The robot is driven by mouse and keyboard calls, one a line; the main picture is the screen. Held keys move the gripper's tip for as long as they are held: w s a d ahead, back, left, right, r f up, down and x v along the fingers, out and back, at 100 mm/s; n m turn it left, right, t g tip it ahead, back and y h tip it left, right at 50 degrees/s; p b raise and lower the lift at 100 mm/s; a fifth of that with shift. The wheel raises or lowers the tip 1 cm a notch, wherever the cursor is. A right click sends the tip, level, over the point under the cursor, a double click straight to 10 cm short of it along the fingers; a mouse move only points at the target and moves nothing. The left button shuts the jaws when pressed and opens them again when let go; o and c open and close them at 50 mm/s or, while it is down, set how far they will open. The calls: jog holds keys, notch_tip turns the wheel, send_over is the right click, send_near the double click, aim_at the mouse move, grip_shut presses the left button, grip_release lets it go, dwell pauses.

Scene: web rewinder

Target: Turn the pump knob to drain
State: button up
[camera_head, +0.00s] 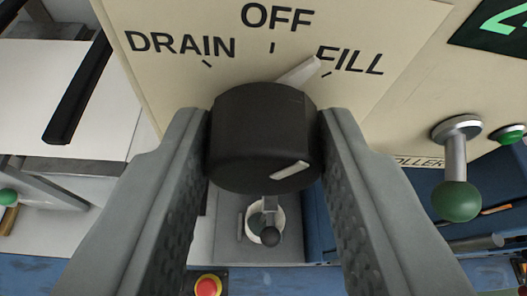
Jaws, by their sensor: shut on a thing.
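The pump knob (262,140) is a black round knob in the middle of the camera view, on a cream panel (150,75). Its pale pointer (299,72) points up and right, close to the tick beside the word FILL. DRAIN is printed at the upper left and OFF at the top. A short white mark shows on the knob's near face. My gripper (264,150) has one grey finger on each side of the knob and is shut on it. The fingers hide the knob's left and right sides.
A lever with a green ball (457,200) stands out from the panel at the right, near a green button (509,134). A red button (208,286) is at the bottom. A black bar (78,90) is at the upper left. A grey recess lies below the knob.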

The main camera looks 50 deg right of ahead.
jog(key=n+h, duration=0.1)
jog(key=n, duration=0.1)
jog(key=shift+w+a+n+g, duration=0.1)
jog(key=shift+n+g, duration=0.2)
jog(key=shift+g, duration=0.1)
jog(key=n+h, duration=0.2)
jog(key=shift+a+f+n+g, duration=0.1)
jog(key=shift+f+n+g, duration=0.05)
jog(key=shift+n+g, duration=0.15)
jog(key=n+h, duration=0.2)
jog(key=n, duration=0.1)
jog(key=shift+f, duration=0.15)
jog(key=shift+n+h, duration=0.6)
jog(key=shift+n, duration=1)
jog(key=shift+w+f, duration=0.1)
jog(key=o, duration=1)
jog(key=shift+a, duration=0.1)
jog(key=shift+c, duration=0.2)
